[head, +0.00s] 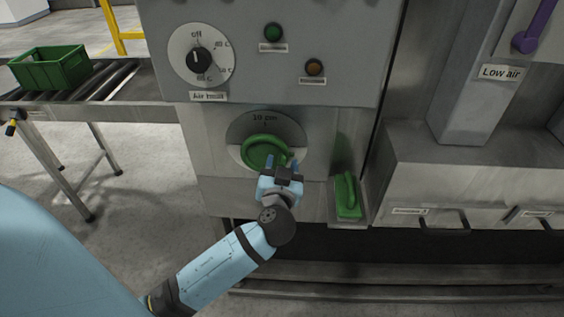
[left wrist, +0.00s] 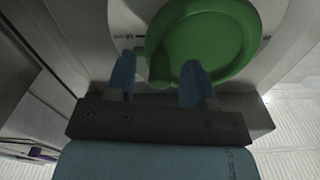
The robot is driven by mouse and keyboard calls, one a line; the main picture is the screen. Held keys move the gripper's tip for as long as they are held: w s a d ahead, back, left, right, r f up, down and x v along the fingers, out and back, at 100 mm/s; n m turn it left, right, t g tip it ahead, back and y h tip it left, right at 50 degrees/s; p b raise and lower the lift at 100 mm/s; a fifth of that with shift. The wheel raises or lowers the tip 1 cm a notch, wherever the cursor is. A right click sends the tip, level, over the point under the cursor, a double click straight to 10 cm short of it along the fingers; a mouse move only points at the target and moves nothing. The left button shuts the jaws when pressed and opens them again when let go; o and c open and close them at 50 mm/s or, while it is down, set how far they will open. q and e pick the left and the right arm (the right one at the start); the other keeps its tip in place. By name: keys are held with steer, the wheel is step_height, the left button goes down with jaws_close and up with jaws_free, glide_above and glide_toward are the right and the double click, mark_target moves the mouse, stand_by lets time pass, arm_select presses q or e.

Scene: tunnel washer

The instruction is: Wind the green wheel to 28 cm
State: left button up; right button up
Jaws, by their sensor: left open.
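The green wheel (head: 262,150) is a round handwheel on a pale dial plate on the front of the grey machine. The dial (head: 290,130) shows a "10 cm" mark at its top; other marks are too small to read or hidden. My left gripper (head: 282,163) is at the wheel's lower right with its fingers apart. In the left wrist view the wheel (left wrist: 215,40) fills the upper middle. Its rounded knob (left wrist: 168,68) lies between the two blue fingertips (left wrist: 158,70). I cannot tell whether they touch it. My right gripper is not in view.
Above the wheel is a panel with a black knob (head: 199,60) and two lamps. A green handle (head: 347,194) sits right of my left gripper. A conveyor (head: 130,85) with a green crate (head: 50,67) stands at left. Grey housings with drawer handles (head: 445,228) are at right.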

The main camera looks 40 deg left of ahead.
arm_select(q)
jaws_close()
steer(key=shift+f+m, duration=0.15)
steer(key=shift+m, duration=0.25)
steer(key=shift+s+a+f+m, duration=0.25)
steer(key=shift+f+m, duration=0.35)
steer(key=shift+m, duration=1.25)
steer(key=shift+s+a+f+m, duration=0.25)
steer(key=shift+f+m, duration=0.35)
steer(key=shift+m, duration=1.2)
steer(key=shift+s+a+f+m, duration=0.1)
steer(key=shift+a+f+m, duration=0.4)
steer(key=shift+m, duration=1.35)
steer(key=shift+d+f, duration=0.1)
steer(key=shift+f, duration=0.05)
